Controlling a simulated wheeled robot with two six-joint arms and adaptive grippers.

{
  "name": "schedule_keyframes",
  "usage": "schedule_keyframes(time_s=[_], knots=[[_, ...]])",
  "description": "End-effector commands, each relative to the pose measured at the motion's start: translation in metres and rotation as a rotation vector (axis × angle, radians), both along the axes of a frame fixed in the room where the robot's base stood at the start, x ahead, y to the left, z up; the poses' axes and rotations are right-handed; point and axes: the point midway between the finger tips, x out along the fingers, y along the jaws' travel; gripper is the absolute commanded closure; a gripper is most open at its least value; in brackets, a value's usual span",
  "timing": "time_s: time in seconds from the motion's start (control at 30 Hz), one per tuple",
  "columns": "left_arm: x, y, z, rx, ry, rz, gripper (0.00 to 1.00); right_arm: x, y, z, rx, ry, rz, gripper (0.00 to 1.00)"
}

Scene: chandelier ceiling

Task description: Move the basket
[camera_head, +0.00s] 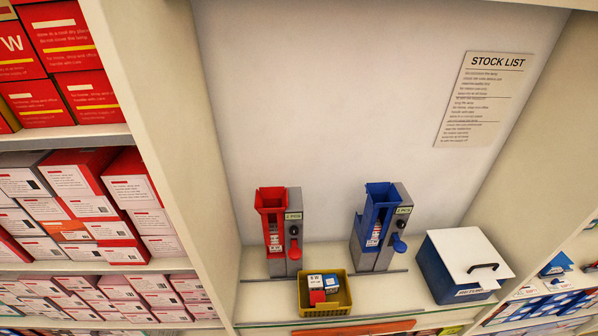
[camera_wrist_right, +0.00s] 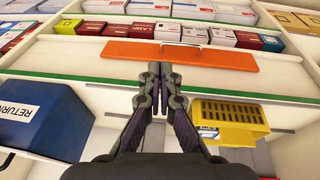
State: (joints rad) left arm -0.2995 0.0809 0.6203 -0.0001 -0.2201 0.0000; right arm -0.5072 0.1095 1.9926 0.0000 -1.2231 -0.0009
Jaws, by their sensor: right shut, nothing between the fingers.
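The yellow basket (camera_head: 325,311) stands on the counter ledge in front of the red dispenser in the head view. It holds a few small boxes, among them a red one, a blue one and a white one. In the right wrist view the basket (camera_wrist_right: 238,135) is at the right, with its slotted side showing. My right gripper (camera_wrist_right: 160,69) is shut and empty in the right wrist view. It is to the left of the basket there, apart from it. My right gripper is out of the head view, and my left gripper shows in neither view.
A red dispenser (camera_head: 272,225) and a blue dispenser (camera_head: 377,230) stand behind the basket. A blue box with a white lid (camera_head: 465,255) stands at the right. An orange panel (camera_wrist_right: 180,56) lies past my right fingertips. Shelves of boxes (camera_head: 80,200) flank the left.

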Motion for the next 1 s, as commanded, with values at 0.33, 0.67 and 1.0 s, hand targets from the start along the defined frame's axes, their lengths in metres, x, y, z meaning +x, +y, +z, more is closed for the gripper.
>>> schedule_keyframes(time_s=[0.33,0.67,1.0], knots=[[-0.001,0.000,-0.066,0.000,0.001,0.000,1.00,-0.088,-0.019,-0.263,0.006,0.098,-0.027,1.00],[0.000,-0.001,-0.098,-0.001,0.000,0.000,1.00,-0.211,-0.024,-0.377,0.013,0.157,-0.043,1.00],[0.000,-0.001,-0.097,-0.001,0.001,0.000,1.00,-0.221,-0.024,-0.379,0.014,0.158,-0.045,1.00]])
